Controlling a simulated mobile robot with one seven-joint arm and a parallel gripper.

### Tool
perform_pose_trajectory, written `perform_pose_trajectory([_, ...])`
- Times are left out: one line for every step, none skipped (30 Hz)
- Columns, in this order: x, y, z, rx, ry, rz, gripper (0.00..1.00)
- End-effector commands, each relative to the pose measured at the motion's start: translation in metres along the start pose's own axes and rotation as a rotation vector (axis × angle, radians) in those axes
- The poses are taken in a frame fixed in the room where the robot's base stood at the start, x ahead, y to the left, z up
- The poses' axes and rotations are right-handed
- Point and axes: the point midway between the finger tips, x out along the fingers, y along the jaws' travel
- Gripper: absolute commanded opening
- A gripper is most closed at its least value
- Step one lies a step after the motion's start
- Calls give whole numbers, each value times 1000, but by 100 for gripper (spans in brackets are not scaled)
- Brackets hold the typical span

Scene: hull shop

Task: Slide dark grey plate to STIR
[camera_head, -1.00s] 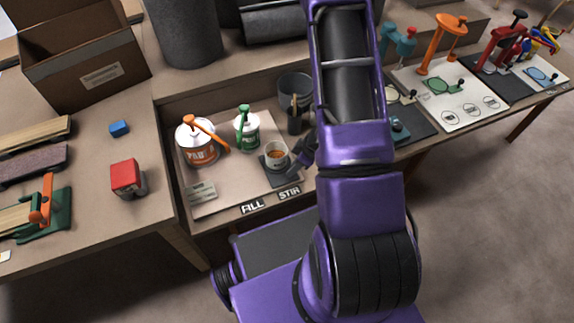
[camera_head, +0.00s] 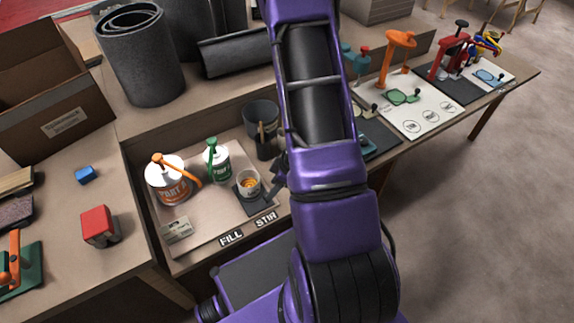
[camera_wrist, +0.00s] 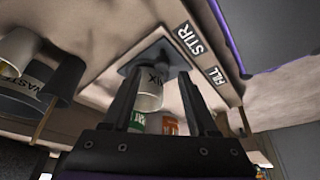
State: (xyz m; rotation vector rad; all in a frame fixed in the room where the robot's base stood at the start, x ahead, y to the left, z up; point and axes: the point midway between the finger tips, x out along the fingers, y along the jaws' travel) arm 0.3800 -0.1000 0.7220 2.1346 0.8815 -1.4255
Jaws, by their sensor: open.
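The dark grey plate (camera_head: 262,204) lies on the light board behind the STIR label (camera_head: 266,219). A small white cup (camera_head: 249,184) with orange contents stands on it. In the wrist view the plate (camera_wrist: 178,62) shows beyond my fingers, close to the STIR label (camera_wrist: 191,38), and the cup (camera_wrist: 149,95) appears between them. My gripper (camera_wrist: 160,78) is open, with nothing held. In the head view my gripper (camera_head: 281,175) is just right of the plate, partly hidden by my arm. Whether a finger touches the plate cannot be told.
The FILL label (camera_head: 231,237) is left of STIR. An orange-labelled can (camera_head: 167,182) and a green-labelled can (camera_head: 217,165) stand left of the cup. A dark cup with sticks (camera_head: 265,142) and a grey bucket (camera_head: 261,116) stand behind. The board's front strip is clear.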

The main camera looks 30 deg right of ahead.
Motion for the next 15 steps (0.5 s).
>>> perform_pose_trajectory([-19, 1, -2, 1, 1, 5, 59])
perform_pose_trajectory([-27, 1, -2, 1, 1, 5, 59])
perform_pose_trajectory([-37, 1, -2, 1, 0, 4, 59])
perform_pose_trajectory([-45, 2, -2, 0, 0, 5, 59])
perform_pose_trajectory([-52, 1, -2, 0, 0, 5, 59])
perform_pose_trajectory([-63, 1, -2, 1, 0, 5, 59])
perform_pose_trajectory([-70, 1, -2, 1, 0, 5, 59])
perform_pose_trajectory([-78, 1, -2, 1, -1, 4, 59])
perform_pose_trajectory([-85, 1, -2, -1, 0, 5, 59])
perform_pose_trajectory([-88, 2, -1, -1, 1, 6, 59])
perform_pose_trajectory([-93, 2, -1, -2, 0, 6, 59])
perform_pose_trajectory([-100, 2, 0, -1, 0, 6, 59])
perform_pose_trajectory([-105, 1, 0, -1, -1, 6, 59])
perform_pose_trajectory([-109, 1, 0, -2, -1, 5, 59])
perform_pose_trajectory([-114, 2, 0, -3, -1, 6, 59])
